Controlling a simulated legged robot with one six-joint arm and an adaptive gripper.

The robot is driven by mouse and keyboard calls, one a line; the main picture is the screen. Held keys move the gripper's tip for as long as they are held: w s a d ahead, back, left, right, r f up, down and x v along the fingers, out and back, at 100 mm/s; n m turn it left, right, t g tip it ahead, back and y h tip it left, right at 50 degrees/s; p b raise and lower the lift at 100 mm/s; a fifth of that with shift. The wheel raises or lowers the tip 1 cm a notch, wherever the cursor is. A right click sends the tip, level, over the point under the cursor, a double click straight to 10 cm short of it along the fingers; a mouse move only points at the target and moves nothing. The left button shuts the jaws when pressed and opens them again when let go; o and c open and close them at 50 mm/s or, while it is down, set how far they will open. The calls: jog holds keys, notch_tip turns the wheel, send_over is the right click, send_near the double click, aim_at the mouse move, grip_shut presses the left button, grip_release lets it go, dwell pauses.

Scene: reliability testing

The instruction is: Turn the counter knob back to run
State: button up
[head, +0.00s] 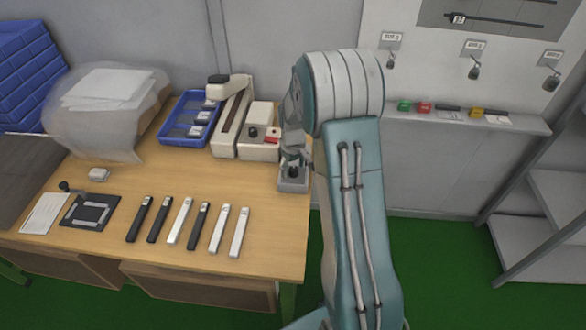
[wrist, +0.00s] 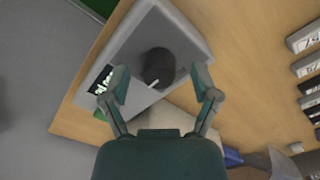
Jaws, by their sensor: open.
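The counter (head: 292,181) is a small grey box at the table's right back corner, beside the white tester. In the wrist view the grey counter (wrist: 187,38) lies ahead of the fingers, with a dark display showing pale digits (wrist: 103,79). In the head view my gripper (head: 293,160) is just above the counter, and my arm hides part of the area.
Several black and white strips (head: 190,222) lie in a row on the wooden table (head: 110,205). A wall ledge (head: 460,119) is at the right.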

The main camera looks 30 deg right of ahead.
jog(key=shift+f, duration=0.2)
grip_shut()
